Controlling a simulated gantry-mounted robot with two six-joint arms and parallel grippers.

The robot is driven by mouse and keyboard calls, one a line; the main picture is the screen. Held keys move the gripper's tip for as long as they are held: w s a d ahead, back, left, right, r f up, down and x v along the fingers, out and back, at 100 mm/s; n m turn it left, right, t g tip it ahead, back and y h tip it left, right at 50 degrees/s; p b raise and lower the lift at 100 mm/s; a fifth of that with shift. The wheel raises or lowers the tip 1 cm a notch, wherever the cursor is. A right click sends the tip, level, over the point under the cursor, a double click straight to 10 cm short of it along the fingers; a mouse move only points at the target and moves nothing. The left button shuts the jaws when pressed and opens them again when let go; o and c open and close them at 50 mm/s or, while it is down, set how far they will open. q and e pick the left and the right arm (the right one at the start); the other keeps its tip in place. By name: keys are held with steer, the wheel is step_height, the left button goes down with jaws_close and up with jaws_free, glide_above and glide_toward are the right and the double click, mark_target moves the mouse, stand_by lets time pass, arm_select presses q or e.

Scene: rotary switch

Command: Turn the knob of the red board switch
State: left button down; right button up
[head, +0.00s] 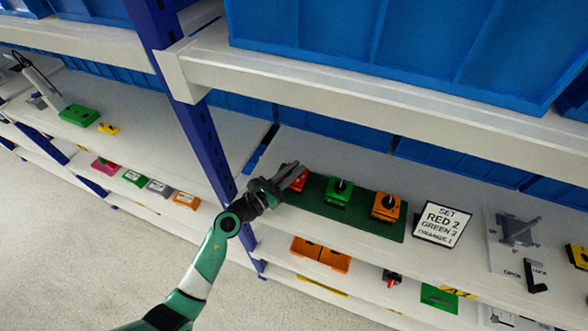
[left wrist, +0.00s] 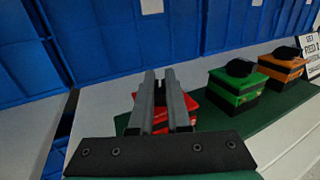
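The red switch (head: 299,180) sits at the left end of a dark green board (head: 320,201) on the shelf. My left gripper (head: 297,171) is over it, and its fingers hide most of it. In the left wrist view the two grey fingers (left wrist: 160,76) are parallel with a narrow gap, in front of the red switch box (left wrist: 184,104). The red switch's knob is hidden, so I cannot tell whether the fingers hold it. A sign (head: 442,223) reads "SET RED 2, GREEN 2, ORANGE 1". My right gripper is not in view.
A green switch (head: 339,192) and an orange switch (head: 387,206), each with a black knob, stand to the right on the same board. A blue post (head: 205,125) rises left of it. An upper shelf edge (head: 370,98) with blue bins overhangs behind.

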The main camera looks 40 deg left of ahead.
arm_select(q)
steer(key=shift+a+f+h+b, duration=0.1)
steer(key=shift+f+h+b, duration=0.1)
steer(key=shift+h+b, duration=0.3)
steer(key=shift+a+m+h+b, duration=0.1)
steer(key=shift+m+h+b, duration=0.9)
steer(key=shift+h, duration=0.1)
steer(key=shift+r+m+g+h+b, duration=0.1)
steer(key=shift+m+g+h+b, duration=0.2)
steer(key=shift+m+h, duration=0.3)
steer(key=shift+r, duration=0.1)
steer(key=c, duration=0.9)
jaws_free()
